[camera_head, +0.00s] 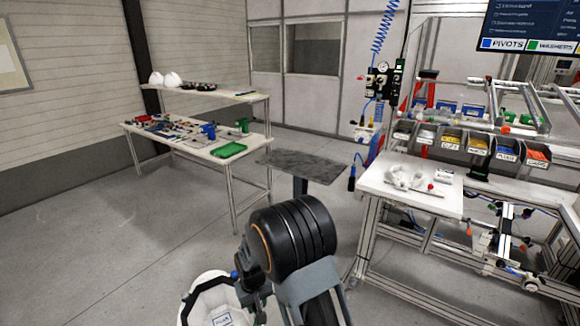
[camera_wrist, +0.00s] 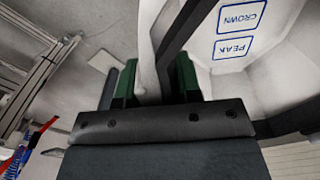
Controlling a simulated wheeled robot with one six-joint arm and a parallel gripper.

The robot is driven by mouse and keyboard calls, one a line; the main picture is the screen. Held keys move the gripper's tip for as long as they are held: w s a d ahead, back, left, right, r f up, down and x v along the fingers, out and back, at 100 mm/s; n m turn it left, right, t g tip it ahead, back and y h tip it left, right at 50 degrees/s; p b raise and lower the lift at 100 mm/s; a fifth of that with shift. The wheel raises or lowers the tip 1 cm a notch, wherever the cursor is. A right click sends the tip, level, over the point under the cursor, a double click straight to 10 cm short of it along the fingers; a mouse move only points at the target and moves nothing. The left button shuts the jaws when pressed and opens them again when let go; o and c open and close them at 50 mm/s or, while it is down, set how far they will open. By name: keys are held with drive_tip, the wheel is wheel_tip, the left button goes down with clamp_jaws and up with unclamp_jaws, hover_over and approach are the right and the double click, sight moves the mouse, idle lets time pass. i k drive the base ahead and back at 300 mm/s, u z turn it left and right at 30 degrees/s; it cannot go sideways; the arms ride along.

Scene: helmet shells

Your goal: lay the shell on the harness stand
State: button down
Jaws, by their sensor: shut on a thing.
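The white shell (camera_head: 208,290) is at the bottom of the head view, its hollow inside facing up and partly hidden by my arm. In the wrist view the shell (camera_wrist: 285,55) shows its inner face with CROWN and PEAK labels. My gripper (camera_wrist: 155,84) is shut on the shell's wall, with a green-padded finger on either side. In the head view my gripper is mostly hidden behind the wrist. A white fitting with a thin rod (camera_head: 408,178) lies on the right workbench; I cannot tell if it is the harness stand.
The right workbench (camera_head: 440,207) has a row of labelled bins (camera_head: 478,145) along its back. A dark plate on a post (camera_head: 300,165) stands mid-floor. Floor at left is clear.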

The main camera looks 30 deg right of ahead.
sight(295, 163)
drive_tip(key=u, duration=0.45)
drive_tip(key=i, duration=2.2)
drive_tip(key=z, duration=1.35)
drive_tip(key=i, duration=0.7)
drive_tip(key=z, duration=0.75)
